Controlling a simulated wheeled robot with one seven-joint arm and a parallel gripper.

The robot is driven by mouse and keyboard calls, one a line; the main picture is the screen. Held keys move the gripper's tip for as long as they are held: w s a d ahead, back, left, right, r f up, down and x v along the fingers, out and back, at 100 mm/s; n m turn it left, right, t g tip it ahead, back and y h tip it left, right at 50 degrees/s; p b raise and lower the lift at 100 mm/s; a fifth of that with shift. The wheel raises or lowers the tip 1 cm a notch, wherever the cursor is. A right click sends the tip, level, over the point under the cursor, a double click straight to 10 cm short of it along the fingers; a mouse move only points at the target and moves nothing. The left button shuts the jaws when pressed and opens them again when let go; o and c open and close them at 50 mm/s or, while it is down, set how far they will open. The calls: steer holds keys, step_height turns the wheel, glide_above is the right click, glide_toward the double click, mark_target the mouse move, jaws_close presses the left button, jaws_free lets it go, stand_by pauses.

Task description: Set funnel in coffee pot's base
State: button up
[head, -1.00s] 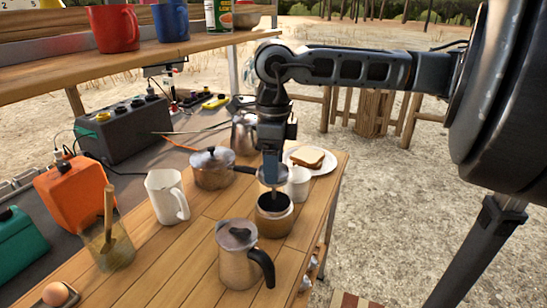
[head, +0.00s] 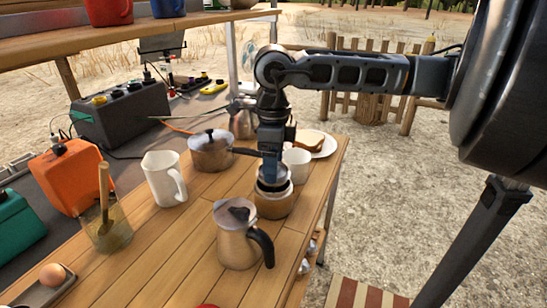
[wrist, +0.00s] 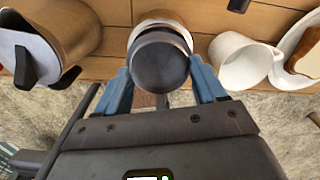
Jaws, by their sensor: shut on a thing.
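My gripper (head: 271,172) points down with its blue fingers shut on the funnel (head: 273,180), a round metal cup. In the wrist view the funnel (wrist: 160,66) shows as a dark disc between the fingertips. The coffee pot's base (head: 273,204), a short cylinder with a tan band, stands upright on the wooden table directly under the funnel. It also shows in the wrist view (wrist: 160,20), mostly behind the funnel. The funnel's stem is hidden, and the funnel sits at or just above the base's rim; I cannot tell whether it rests there.
A metal pot with a black handle (head: 238,240) stands just in front, left of the base. A white mug (head: 297,166) stands close behind it. A lidded saucepan (head: 209,153) and a white pitcher (head: 163,180) are to the left. The table's right edge is near.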

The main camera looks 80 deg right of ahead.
steer(key=shift+f+b, duration=0.95)
steer(key=shift+f, duration=0.1)
steer(key=o, duration=1.1)
steer(key=shift+r+b, duration=0.3)
steer(key=shift+r, duration=3.6)
